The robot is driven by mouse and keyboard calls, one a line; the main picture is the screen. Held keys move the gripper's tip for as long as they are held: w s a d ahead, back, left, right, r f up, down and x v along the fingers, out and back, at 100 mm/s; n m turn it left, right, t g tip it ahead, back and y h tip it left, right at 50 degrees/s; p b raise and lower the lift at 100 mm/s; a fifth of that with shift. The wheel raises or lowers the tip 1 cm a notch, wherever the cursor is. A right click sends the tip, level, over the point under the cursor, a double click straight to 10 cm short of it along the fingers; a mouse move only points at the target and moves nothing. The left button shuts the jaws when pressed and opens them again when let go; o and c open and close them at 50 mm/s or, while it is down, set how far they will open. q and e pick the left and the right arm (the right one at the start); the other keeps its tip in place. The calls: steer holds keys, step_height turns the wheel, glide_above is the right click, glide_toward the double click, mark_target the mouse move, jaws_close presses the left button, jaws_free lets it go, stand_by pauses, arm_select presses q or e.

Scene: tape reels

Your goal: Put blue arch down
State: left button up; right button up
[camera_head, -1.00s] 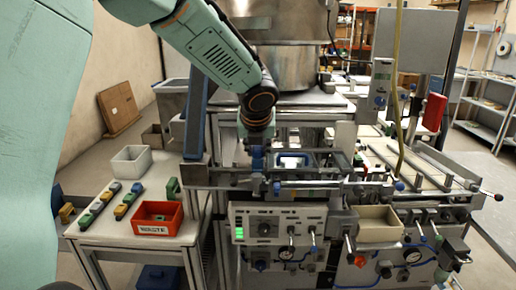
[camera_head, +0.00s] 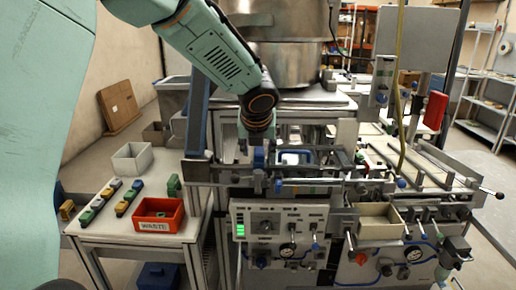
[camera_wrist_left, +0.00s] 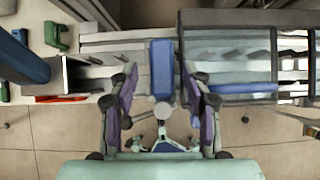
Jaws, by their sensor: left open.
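My left gripper (camera_head: 257,148) hangs down over the front left of the machine. In the left wrist view its two fingers (camera_wrist_left: 161,82) stand apart, open, with a gap on each side. A blue block-like piece, seemingly the blue arch (camera_wrist_left: 162,70), lies between and just beyond the fingertips, apart from them. It rests on the machine's pale rail area; its arch shape does not show from above. In the head view it is a small blue patch (camera_head: 259,158) below the gripper. My right gripper is not in view.
A red waste bin (camera_head: 158,226), a white bin (camera_head: 131,160) and rows of coloured blocks (camera_head: 129,197) are on the side table at left. A beige bin (camera_head: 379,222) is at right.

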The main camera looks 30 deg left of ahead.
arm_select(q)
steer(key=shift+w+r+p, duration=0.15)
steer(key=shift+r+p, duration=0.15)
steer(key=shift+r, duration=0.15)
steer(key=p+v, duration=0.2)
steer(key=v, duration=1)
steer(key=s+d+f+n+g+h, duration=0.1)
steer(key=s+d+f+n, duration=0.3)
steer(key=f, duration=0.6)
steer(key=s+d+f+n+g+h, duration=0.2)
steer(key=s+d+f+n, duration=0.3)
steer(key=f, duration=0.6)
steer(key=s+d+f+n+g+h, duration=0.1)
steer(key=s+f+n, duration=0.3)
steer(key=f, duration=0.6)
steer(key=s+f+n+g, duration=0.1)
steer(key=s+f+n, duration=0.5)
steer(key=s, duration=0.5)
steer(key=s+f+n+g, duration=0.1)
steer(key=s+f+n, duration=0.5)
steer(key=s+n, duration=0.4)
steer(key=shift+s+f+n, duration=0.15)
steer(key=shift+s+n, duration=0.25)
steer(key=shift+n, duration=0.3)
